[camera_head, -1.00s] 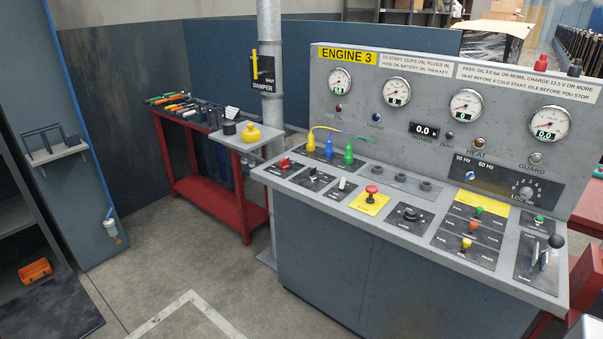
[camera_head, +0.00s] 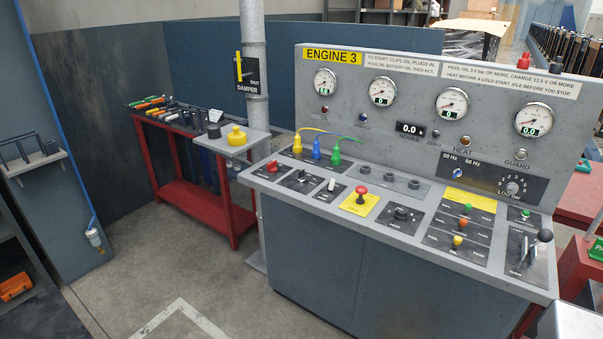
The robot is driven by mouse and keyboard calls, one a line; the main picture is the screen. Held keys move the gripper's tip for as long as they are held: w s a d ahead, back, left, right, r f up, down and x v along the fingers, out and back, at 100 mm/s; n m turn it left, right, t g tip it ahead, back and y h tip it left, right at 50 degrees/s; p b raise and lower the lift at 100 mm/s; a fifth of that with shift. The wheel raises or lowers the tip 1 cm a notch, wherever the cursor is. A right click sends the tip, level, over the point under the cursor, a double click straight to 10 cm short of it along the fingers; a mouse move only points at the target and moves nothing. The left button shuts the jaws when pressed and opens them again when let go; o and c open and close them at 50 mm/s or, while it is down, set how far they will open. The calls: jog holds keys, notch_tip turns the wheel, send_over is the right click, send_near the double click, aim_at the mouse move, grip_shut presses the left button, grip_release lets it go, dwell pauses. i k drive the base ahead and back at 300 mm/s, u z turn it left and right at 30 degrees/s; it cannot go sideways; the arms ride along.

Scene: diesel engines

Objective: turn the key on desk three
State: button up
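Desk three (camera_head: 400,258) is a grey control console with a yellow ENGINE 3 label (camera_head: 333,57) on its upright panel. Its sloping top carries a red switch (camera_head: 270,166), a small dial (camera_head: 301,176), a white toggle (camera_head: 332,184) and a red mushroom button (camera_head: 361,191) on a yellow plate. A round black switch (camera_head: 402,213) sits right of the button. It may be the key switch, but its lettering and any key in it are too small to make out. My gripper is not in view.
A red tool table (camera_head: 190,187) stands left of the desk, with a yellow-topped thing (camera_head: 237,136) on a small shelf beside it. A grey pipe (camera_head: 255,60) with the damper sign (camera_head: 247,73) rises between. The floor (camera_head: 200,265) at front left is clear.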

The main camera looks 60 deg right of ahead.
aim_at(300, 173)
jog(key=z, duration=0.15)
jog(key=i, duration=0.9)
jog(key=z, duration=0.95)
